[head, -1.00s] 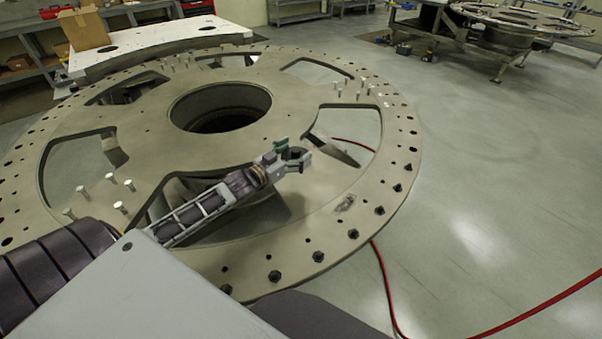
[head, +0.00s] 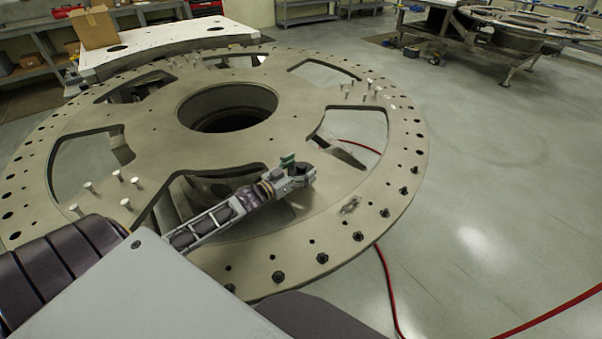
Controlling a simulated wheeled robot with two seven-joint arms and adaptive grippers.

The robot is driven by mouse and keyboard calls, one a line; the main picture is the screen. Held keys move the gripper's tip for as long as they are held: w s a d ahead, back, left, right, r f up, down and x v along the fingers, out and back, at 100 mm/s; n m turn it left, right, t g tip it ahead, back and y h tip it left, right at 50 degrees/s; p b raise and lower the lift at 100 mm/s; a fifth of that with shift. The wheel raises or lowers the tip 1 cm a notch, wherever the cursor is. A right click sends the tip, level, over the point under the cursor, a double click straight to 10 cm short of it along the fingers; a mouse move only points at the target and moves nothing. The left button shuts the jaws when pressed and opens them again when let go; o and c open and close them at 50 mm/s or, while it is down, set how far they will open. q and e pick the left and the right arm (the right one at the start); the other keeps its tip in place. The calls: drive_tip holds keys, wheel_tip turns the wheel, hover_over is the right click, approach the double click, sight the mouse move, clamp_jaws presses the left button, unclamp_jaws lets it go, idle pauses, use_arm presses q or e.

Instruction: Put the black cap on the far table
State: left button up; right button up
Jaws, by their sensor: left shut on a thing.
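My left gripper (head: 303,172) is shut on a small black thing, which looks like the black cap (head: 301,169); the jaws partly hide it. The gripper shows above the near right part of the big round turret plate (head: 375,215). I cannot tell how high above the plate it is. A second table with a round metal frame (head: 535,22) stands far off at the upper right. A white-topped table (head: 165,40) stands behind the plate at the upper left. My right gripper is not in view.
Several black bolt heads or caps (head: 322,258) sit along the plate's near right rim. Several upright silver pins (head: 126,203) stand on the plate. A cardboard box (head: 95,27) is on the white table. A red hose (head: 388,290) crosses the floor (head: 490,150), which is otherwise open at right.

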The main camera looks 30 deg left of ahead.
use_arm(q)
drive_tip(key=shift+f, duration=1.15)
drive_tip(key=o, duration=1)
drive_tip(key=shift+f, duration=0.15)
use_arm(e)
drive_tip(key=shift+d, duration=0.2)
use_arm(q)
drive_tip(key=shift+s, duration=0.15)
